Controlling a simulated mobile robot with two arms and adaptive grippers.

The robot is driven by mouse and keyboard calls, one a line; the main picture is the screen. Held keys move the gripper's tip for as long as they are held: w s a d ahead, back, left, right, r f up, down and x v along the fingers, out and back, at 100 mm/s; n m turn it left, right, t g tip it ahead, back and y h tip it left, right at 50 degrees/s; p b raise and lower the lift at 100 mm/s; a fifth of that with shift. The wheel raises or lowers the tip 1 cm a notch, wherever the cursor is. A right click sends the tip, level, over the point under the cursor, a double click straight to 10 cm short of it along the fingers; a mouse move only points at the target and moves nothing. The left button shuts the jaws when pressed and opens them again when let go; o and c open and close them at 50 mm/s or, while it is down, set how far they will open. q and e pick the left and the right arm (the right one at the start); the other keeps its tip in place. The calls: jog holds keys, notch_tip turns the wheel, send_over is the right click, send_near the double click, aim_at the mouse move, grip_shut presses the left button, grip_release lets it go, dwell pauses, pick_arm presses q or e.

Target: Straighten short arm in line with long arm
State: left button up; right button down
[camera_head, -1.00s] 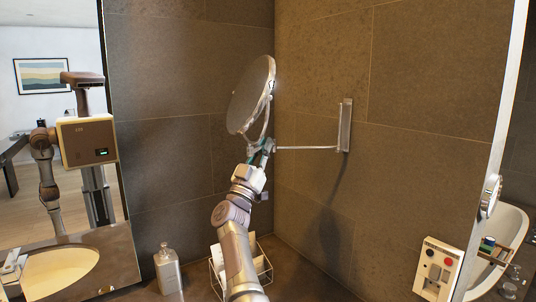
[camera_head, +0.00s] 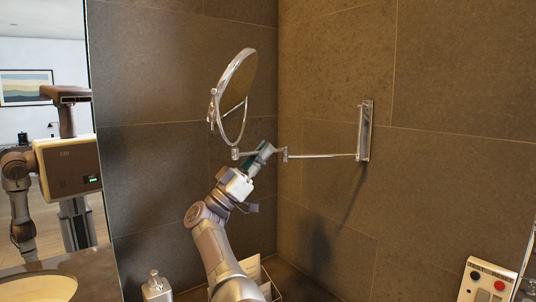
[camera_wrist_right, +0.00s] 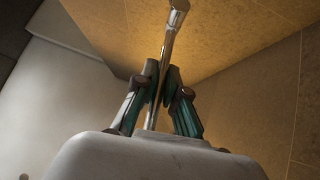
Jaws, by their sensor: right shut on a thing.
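A round chrome-rimmed mirror (camera_head: 236,95) hangs on a jointed wall arm. The long arm (camera_head: 322,156) is a thin rod running left from the wall bracket (camera_head: 364,132) to an elbow joint (camera_head: 285,154). The short arm (camera_head: 245,153) runs left from that joint to the mirror's pivot and looks nearly in line with the long arm, with a slight bend. My right gripper (camera_head: 264,148) is shut on the short arm between elbow and pivot, hiding part of it. In the right wrist view the rod (camera_wrist_right: 169,40) passes between both fingers (camera_wrist_right: 161,88). My left gripper is not in view.
Tiled walls meet behind the mirror. A soap bottle (camera_head: 157,287) and a wire holder (camera_head: 268,283) stand below on the counter. A panel with red and black buttons (camera_head: 487,281) is at lower right. A large wall mirror (camera_head: 45,130) at left reflects me.

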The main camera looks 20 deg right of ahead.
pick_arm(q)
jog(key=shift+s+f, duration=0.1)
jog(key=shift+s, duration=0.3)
pick_arm(e)
jog(key=shift+f, duration=0.1)
jog(key=c, duration=1.2)
grip_release()
jog(key=shift+c, duration=0.2)
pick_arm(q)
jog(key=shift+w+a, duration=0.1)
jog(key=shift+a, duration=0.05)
